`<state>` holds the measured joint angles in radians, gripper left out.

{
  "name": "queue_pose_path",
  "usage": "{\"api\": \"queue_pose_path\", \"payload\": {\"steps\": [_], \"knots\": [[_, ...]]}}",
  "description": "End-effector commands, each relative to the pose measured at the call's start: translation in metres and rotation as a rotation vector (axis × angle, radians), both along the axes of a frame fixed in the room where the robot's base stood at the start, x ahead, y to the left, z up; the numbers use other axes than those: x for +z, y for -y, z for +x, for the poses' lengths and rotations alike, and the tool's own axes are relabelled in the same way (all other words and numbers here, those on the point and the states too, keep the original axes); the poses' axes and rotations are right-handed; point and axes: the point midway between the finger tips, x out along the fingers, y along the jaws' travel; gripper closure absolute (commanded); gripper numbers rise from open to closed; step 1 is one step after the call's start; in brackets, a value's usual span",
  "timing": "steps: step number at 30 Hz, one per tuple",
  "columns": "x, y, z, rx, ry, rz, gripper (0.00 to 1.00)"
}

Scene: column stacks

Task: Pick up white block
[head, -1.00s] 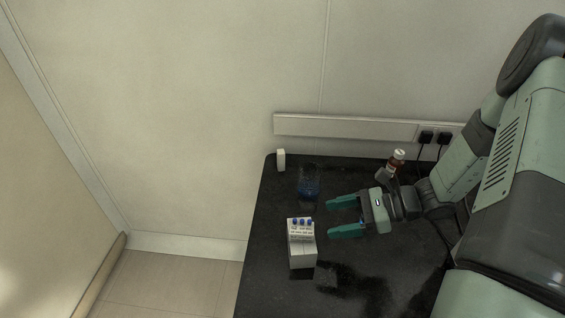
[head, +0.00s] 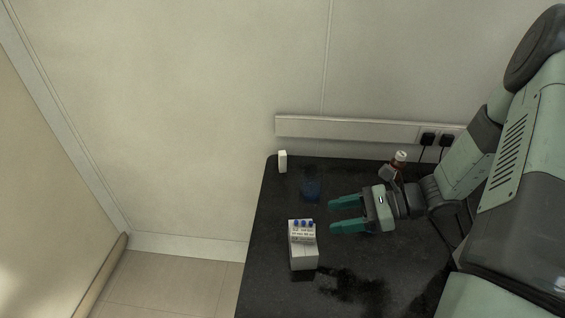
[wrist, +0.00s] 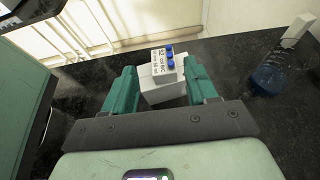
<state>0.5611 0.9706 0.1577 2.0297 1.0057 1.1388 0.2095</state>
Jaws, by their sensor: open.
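A white block (head: 304,257) stands near the front left of the dark table, with a labelled white piece with blue knobs (head: 302,232) on top. A smaller, plain white block (head: 283,161) stands upright at the table's back left corner. My gripper (head: 331,216) is open and empty, to the right of the front block and a little behind it. In the wrist view the front block (wrist: 164,92) and its labelled top (wrist: 162,62) appear between the fingers (wrist: 159,68); I see no contact. The small block (wrist: 297,30) shows there at the upper right.
A glass beaker with blue liquid (head: 311,188) stands just behind my fingers; it also shows in the wrist view (wrist: 272,78). A brown bottle with a white cap (head: 399,164) stands behind my wrist. The table's left edge is close to the front block.

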Motion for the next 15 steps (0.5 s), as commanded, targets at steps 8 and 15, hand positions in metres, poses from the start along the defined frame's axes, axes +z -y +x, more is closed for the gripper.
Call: {"api": "queue_pose_path", "payload": {"steps": [8,15], "knots": [[0.080,0.001,0.001,0.000,0.007,-0.005,0.43],[0.052,-0.005,0.003,0.127,0.096,-0.242,0.43]]}}
